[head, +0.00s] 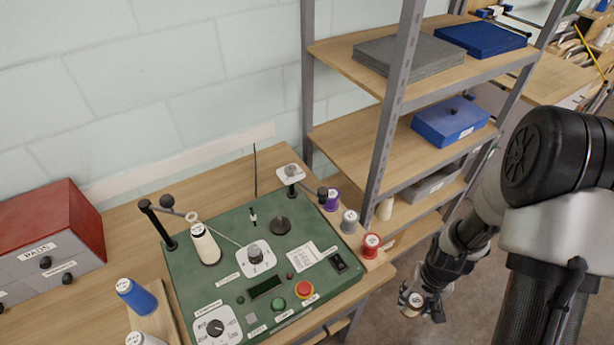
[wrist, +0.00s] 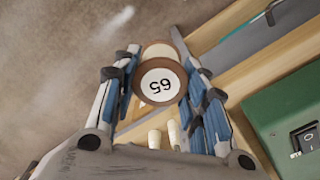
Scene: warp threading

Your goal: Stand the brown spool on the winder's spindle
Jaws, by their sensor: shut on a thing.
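The brown spool (head: 412,300) is in my gripper (head: 425,297), off the table's right side above the floor. In the wrist view the spool (wrist: 160,84) sits between both fingers of the gripper (wrist: 158,72), its round end labelled 65 facing the camera. The winder (head: 182,272) is a green panel on the table, left of my gripper. A bare spindle (head: 281,225) with a dark round base stands toward its back right. A cream spool (head: 204,243) stands on the winder's left part. The winder's green edge (wrist: 285,115) shows at right in the wrist view.
Purple (head: 332,200), grey (head: 349,221) and red (head: 371,245) spools stand along the table's right side, between my gripper and the winder. A guide arm (head: 291,174) rises at the winder's back. A shelf rack (head: 390,130) stands behind. A blue spool (head: 137,295) stands front left.

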